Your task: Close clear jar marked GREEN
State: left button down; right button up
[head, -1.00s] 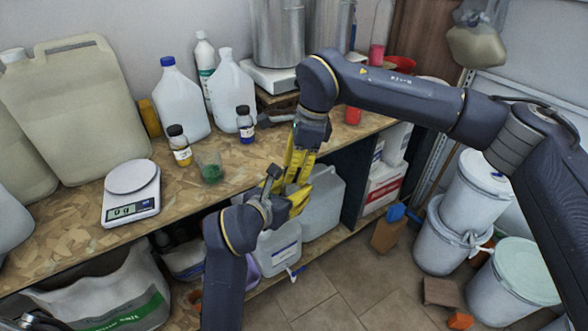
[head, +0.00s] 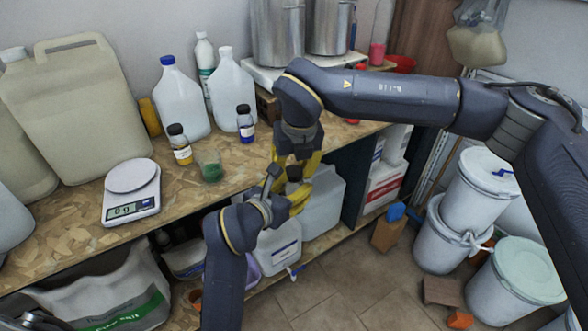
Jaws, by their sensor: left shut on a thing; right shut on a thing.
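My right gripper (head: 296,170) reaches down from above in front of the bench edge. A small dark cap-like thing (head: 294,174) shows between its yellow fingers. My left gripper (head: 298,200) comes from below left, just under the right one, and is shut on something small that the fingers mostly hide. The two grippers overlap in view, so I cannot tell whether the held things touch. A clear open vessel with green contents (head: 210,170) stands upright on the bench, left of both grippers. I cannot read a GREEN mark anywhere.
Two dark-capped jars, one yellow-labelled (head: 180,145) and one blue-labelled (head: 245,124), stand on the bench (head: 80,225). A scale (head: 131,190) reading 0 g sits left. Jugs (head: 183,100) and metal pots (head: 277,35) stand behind. White drums (head: 480,190) are at right.

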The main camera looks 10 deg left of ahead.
jog(key=m+h, duration=0.1)
jog(key=m, duration=0.4)
jog(key=shift+a, duration=0.1)
jog(key=m, duration=0.3)
jog(key=shift+h, duration=0.4)
jog(key=m+h, duration=0.1)
jog(key=m, duration=0.7)
jog(key=shift+a+g+h, duration=0.1)
jog(key=shift+g+h, duration=0.2)
jog(key=m, duration=0.3)
jog(key=shift+w+m+g+h, duration=0.1)
jog(key=shift+m+g+h, duration=0.2)
jog(key=shift+m+g, duration=0.1)
jog(key=m, duration=0.4)
jog(key=shift+g, duration=0.4)
jog(key=m, duration=0.3)
jog(key=m+g, duration=0.1)
jog(key=m, duration=0.2)
jog(key=shift+f+g, duration=0.1)
jog(key=shift+g, duration=0.2)
jog(key=o, duration=0.8)
